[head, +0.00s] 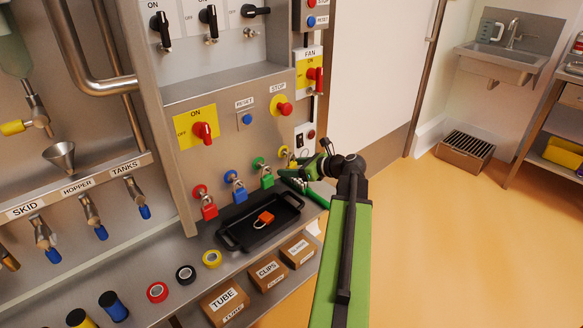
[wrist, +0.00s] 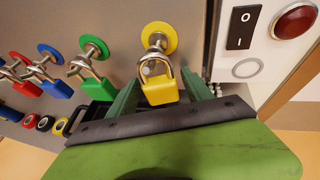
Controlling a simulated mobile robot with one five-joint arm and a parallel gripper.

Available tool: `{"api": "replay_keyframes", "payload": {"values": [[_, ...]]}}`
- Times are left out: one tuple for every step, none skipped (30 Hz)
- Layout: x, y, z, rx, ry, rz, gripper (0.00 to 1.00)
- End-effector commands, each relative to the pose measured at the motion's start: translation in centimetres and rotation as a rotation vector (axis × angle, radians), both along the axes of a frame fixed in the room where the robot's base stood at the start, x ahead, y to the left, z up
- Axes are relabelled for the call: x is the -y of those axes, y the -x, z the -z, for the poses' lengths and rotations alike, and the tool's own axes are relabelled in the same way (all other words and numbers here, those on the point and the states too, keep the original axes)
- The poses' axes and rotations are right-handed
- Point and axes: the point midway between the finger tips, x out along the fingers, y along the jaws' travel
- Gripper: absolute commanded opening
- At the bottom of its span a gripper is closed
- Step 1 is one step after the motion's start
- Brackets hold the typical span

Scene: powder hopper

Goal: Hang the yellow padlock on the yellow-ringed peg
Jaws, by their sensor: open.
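In the wrist view the yellow padlock (wrist: 160,92) is upright, its steel shackle looped around the peg with the yellow ring (wrist: 170,31). My gripper (wrist: 163,98) is open, with one green finger on each side of the padlock body and a gap at each side. In the head view my gripper (head: 306,174) is at the panel, right of the green padlock. There the yellow ring (head: 283,154) shows only in part, and the yellow padlock is mostly hidden behind my gripper.
Red (head: 209,208), blue (head: 238,192) and green (head: 266,178) padlocks hang on pegs to the left. An orange padlock (head: 265,219) lies in a black tray (head: 233,238) below. A black rocker switch (wrist: 242,27) and a red lamp (wrist: 296,22) sit right of the peg.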

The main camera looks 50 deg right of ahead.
Motion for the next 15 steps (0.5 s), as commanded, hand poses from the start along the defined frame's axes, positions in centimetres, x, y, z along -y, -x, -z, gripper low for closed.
{"api": "replay_keyframes", "payload": {"values": [[0.1, 0.2, -0.2, 0.001, 0.001, 0.003, 0.65], [0.2, 0.4, -0.3, 0.001, 0.000, 0.004, 0.65], [0.3, 0.9, -0.6, 0.001, 0.000, 0.004, 0.65], [0.4, 1.4, -0.9, 0.000, 0.000, 0.004, 0.65], [0.4, 1.9, -1.2, 0.000, 0.000, 0.004, 0.65], [0.6, 2.8, -1.6, 0.000, 0.000, 0.005, 0.65], [0.7, 3.5, -2.0, 0.000, 0.000, 0.005, 0.65], [0.8, 4.3, -2.3, 0.000, 0.001, 0.005, 0.65], [1.0, 5.4, -2.8, 0.000, 0.000, 0.006, 0.65], [1.2, 6.1, -3.2, 0.000, 0.000, 0.004, 0.65], [1.4, 6.9, -3.5, 0.000, -0.001, 0.006, 0.65], [1.5, 8.0, -4.0, 0.001, -0.001, 0.004, 0.65], [1.7, 8.7, -4.3, 0.001, 0.000, 0.005, 0.65], [1.8, 9.5, -4.6, 0.001, -0.001, 0.004, 0.65], [2.0, 10.5, -5.0, 0.001, -0.001, 0.004, 0.65]]}}
